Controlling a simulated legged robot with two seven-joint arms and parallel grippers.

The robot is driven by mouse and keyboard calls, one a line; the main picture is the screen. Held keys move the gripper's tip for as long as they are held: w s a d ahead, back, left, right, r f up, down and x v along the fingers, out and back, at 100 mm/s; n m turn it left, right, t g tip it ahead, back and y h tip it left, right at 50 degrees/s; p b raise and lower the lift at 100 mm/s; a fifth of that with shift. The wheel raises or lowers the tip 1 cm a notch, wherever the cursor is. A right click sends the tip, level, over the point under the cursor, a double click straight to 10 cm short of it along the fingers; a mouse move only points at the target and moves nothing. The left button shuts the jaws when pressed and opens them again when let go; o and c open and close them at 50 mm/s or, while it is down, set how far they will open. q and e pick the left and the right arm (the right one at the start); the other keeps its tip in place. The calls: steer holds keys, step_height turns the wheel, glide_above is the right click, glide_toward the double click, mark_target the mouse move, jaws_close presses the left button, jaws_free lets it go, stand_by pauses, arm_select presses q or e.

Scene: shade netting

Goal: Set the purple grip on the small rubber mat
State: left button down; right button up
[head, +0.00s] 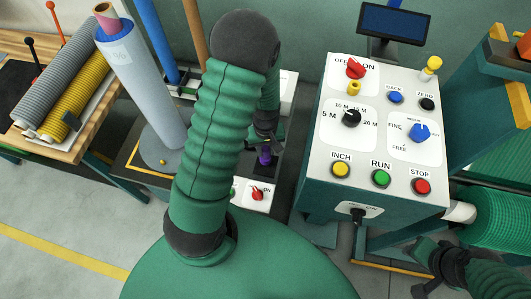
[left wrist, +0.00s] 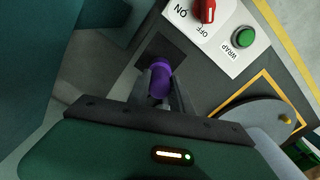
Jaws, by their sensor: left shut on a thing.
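The purple grip (head: 265,157) is between the fingers of my left gripper (head: 267,141), partly hidden by my green arm in the head view. In the left wrist view the purple grip (left wrist: 159,78) is between the two grey fingers of my left gripper (left wrist: 160,92), which is shut on it. A small dark square (left wrist: 162,50), which looks like the rubber mat, lies just beyond the grip. I cannot tell whether the grip touches it. My right gripper (head: 430,268) is at the bottom right of the head view, with no thing seen in it.
A panel with a red switch (left wrist: 207,11) and green WRAP button (left wrist: 244,38) is close to the grip. A grey round plate (left wrist: 254,122) is beside it. A large control box (head: 380,128) stands to the right, and an upright roll (head: 148,85) to the left.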

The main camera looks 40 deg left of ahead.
mark_target(266, 154)
arm_select(q)
steer(key=f, duration=0.3)
steer(key=shift+s+d+b, duration=0.1)
steer(key=shift+d+b, duration=0.1)
steer(key=shift+b, duration=0.1)
steer(key=shift+d+f, duration=0.1)
steer(key=c, duration=1.5)
jaws_free()
steer(key=o, duration=0.4)
steer(key=shift+c, duration=0.2)
steer(key=shift+a, duration=0.2)
arm_select(e)
steer(key=shift+d+f, duration=0.15)
steer(key=shift+f, duration=0.15)
arm_select(q)
step_height(266, 154, up, 12)
steer(key=shift+d+f+p, duration=0.15)
steer(key=shift+f+p, duration=0.05)
steer(key=shift+p, duration=1.05)
steer(key=shift+r, duration=0.25)
arm_select(e)
steer(key=shift+w+v, duration=0.25)
steer(key=shift+v, duration=0.9)
